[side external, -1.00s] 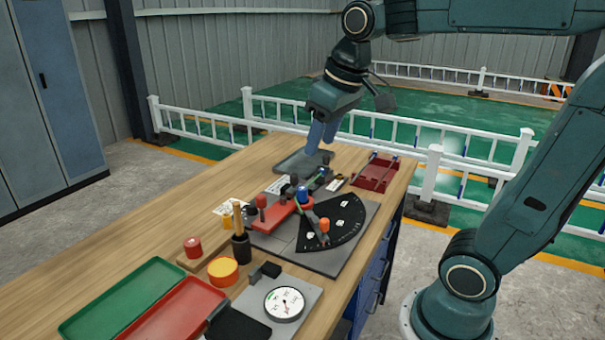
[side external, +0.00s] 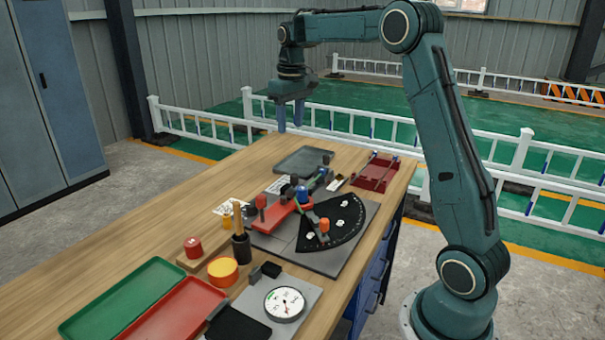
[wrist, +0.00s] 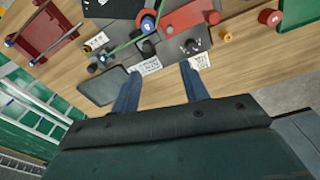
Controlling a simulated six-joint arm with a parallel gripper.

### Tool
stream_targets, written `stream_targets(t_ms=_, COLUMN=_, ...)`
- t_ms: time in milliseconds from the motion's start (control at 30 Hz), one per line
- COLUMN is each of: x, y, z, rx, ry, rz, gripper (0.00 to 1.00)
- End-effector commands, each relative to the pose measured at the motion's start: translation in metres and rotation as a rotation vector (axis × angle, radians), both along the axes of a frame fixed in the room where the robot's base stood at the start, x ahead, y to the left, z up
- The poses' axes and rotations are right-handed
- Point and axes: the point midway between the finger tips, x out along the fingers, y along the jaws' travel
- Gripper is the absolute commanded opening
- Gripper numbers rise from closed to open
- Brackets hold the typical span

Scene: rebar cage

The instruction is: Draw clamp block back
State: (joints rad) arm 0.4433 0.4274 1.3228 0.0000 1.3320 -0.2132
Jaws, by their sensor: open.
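The bending fixture stands on a grey plate (side external: 284,234), with a black fan-shaped scale (side external: 345,222) and a red bar (side external: 279,214). Small dark blocks and knobs sit around the bar, including a red-topped knob (side external: 261,202) and a blue knob (side external: 303,195). I cannot tell for certain which piece is the clamp block. My gripper (side external: 291,127) is open and empty, in the air above the far side of the bench, behind the fixture and apart from it. In the wrist view my gripper (wrist: 160,70) has its fingers apart, with the fixture beyond the tips.
A grey tray (side external: 303,161) lies behind the fixture, and a red tray (side external: 375,174) with rods is right of it. Green (side external: 121,299) and red (side external: 176,311) trays, a dial gauge (side external: 284,303) and a yellow-orange roll (side external: 222,269) are nearer. The bench's left side is clear.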

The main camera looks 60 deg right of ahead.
Motion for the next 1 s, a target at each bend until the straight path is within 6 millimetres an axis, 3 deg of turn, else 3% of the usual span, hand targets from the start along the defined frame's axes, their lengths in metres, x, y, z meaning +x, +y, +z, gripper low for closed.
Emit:
stream_targets(t_ms=100, x=0.010, y=-0.023, z=-0.016, rx=0.012, ry=0.027, rz=-0.016, gripper=0.45)
stream_targets(t_ms=300, x=0.018, y=-0.043, z=-0.031, rx=0.025, ry=0.050, rz=-0.030, gripper=0.45)
stream_targets(t_ms=733, x=0.019, y=-0.046, z=-0.039, rx=0.027, ry=0.054, rz=-0.032, gripper=0.45)
stream_targets(t_ms=1000, x=0.019, y=-0.046, z=-0.063, rx=0.027, ry=0.056, rz=-0.032, gripper=0.45)
